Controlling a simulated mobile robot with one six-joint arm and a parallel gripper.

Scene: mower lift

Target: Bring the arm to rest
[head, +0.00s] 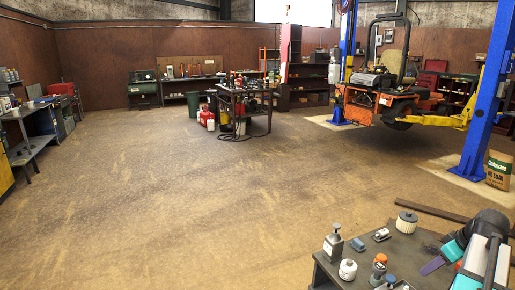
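At the bottom right edge lies a bulky dark and grey item with teal parts (484,258). No object is seen in a grip.
A dark workbench (408,255) at the lower right holds a grey pump bottle (333,243), a ribbed filter (406,222) and several small containers. An orange mower (375,100) hangs on a blue lift (487,95). A cart (243,104) stands mid-back. The floor (190,210) is clear.

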